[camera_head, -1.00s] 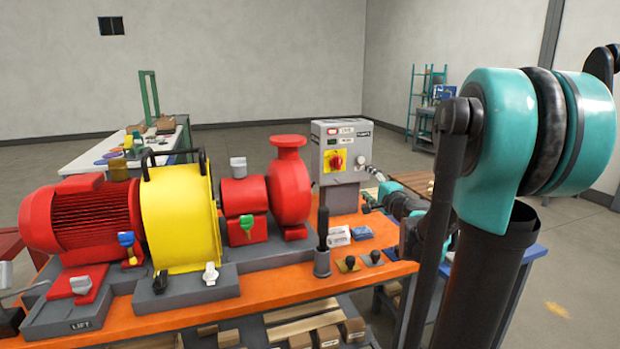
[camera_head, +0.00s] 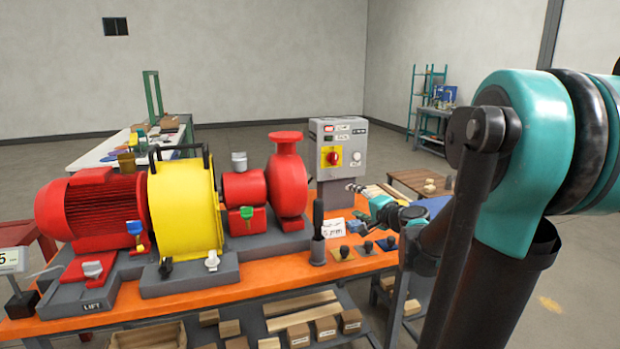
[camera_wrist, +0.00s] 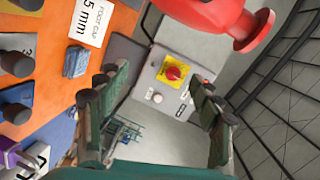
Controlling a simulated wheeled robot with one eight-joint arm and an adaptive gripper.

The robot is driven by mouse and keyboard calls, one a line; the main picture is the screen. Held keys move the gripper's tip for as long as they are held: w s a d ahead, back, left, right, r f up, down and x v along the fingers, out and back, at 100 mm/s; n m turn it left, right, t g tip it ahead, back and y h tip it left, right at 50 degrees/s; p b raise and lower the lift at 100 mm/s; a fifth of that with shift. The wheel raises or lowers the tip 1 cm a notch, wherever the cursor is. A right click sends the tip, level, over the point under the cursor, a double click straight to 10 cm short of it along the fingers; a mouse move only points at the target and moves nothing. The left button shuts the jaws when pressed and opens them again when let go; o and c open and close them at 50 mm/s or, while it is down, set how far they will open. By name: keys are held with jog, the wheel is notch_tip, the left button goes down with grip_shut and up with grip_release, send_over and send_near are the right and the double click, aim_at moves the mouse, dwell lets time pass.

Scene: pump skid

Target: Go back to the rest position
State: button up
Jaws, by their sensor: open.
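My gripper (camera_head: 357,188) is open and empty in the head view, in front of and below the grey control box (camera_head: 338,150), to the right of the red pump. In the wrist view, the two dark green fingers of my gripper (camera_wrist: 158,78) stand wide apart. The control box also shows between and beyond them, with its red knob on a yellow plate (camera_wrist: 173,73) and a pale round button below. I see no contact between the fingers and the box. My teal upper arm fills the right side of the head view.
The orange bench (camera_head: 270,268) carries the red motor (camera_head: 92,210), yellow guard (camera_head: 185,208) and red pump (camera_head: 287,185). Small black-knobbed pieces and a "5 mm" card (camera_wrist: 92,22) lie near my arm. A wooden-topped table (camera_head: 420,180) stands behind. Floor is open at right.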

jog(key=s+a+f+n+g+h, duration=0.1)
jog(key=s+a+f+n+g, duration=0.15)
jog(key=s+f, duration=0.4)
jog(key=s+a+f+n+g, duration=0.1)
jog(key=s+f+n+g, duration=0.3)
jog(key=s+f, duration=0.25)
jog(key=s+d+f+n+g+h, duration=0.2)
jog(key=s+d+f+h, duration=0.1)
jog(key=s, duration=0.4)
jog(key=s+d+f+n+g+h, duration=0.1)
jog(key=s+d+f+n+h, duration=0.1)
jog(key=s+d+f, duration=0.3)
jog(key=shift+s+d+f+g+h, duration=0.3)
jog(key=shift+s+f+h, duration=0.2)
jog(key=shift+s+f, duration=0.45)
jog(key=shift+s+a+r, duration=0.1)
jog(key=shift+r, duration=0.05)
jog(key=shift+c, duration=0.3)
